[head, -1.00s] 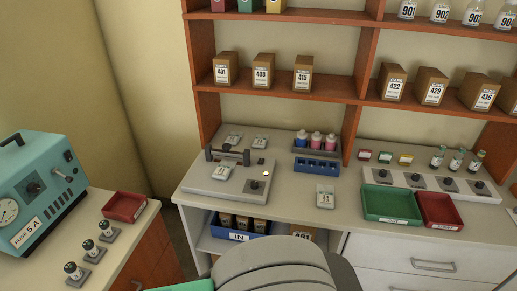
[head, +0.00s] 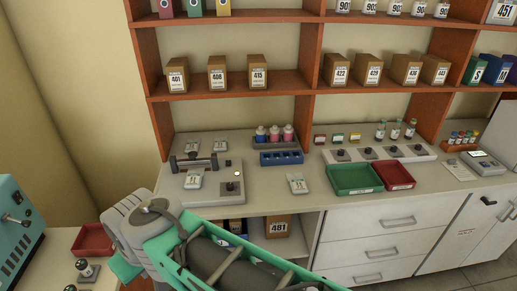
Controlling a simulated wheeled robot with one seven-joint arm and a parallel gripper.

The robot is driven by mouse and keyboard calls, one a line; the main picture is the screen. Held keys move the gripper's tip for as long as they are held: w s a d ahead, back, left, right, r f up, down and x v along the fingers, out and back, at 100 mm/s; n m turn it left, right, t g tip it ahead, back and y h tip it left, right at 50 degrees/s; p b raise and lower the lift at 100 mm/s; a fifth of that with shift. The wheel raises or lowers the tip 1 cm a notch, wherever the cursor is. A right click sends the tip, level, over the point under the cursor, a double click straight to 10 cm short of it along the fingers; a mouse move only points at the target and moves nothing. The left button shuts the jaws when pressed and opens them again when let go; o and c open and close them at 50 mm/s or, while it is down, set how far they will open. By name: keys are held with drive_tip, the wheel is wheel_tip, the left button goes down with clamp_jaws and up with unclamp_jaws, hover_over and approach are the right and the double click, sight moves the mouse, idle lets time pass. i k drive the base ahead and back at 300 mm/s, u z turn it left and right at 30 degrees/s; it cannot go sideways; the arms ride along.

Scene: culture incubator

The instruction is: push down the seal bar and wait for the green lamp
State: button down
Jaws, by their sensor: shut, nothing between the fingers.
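The sealer is a flat grey unit (head: 212,194) on the left part of the bench in the head view. Its dark seal bar (head: 193,163) spans between two posts at the back and looks raised above the plate. A small round lamp (head: 237,174) at its right side looks pale, not green. A knob (head: 238,188) sits near its front right. A white labelled packet (head: 193,179) lies on the plate in front of the bar. My grey and green arm crosses the lower left in front of the bench, but my gripper's fingers are not visible.
A labelled packet (head: 297,183) lies right of the sealer. A blue rack (head: 281,158), green tray (head: 355,179) and red tray (head: 393,175) stand further right. Boxed shelves rise behind. Another red tray (head: 93,241) is at lower left.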

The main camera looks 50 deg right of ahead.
sight(192, 160)
drive_tip(key=z, duration=1)
drive_tip(key=i, duration=0.95)
drive_tip(key=z, duration=0.1)
drive_tip(key=k, duration=1)
drive_tip(key=z, duration=0.3)
drive_tip(key=i, duration=0.35)
drive_tip(key=u, duration=0.05)
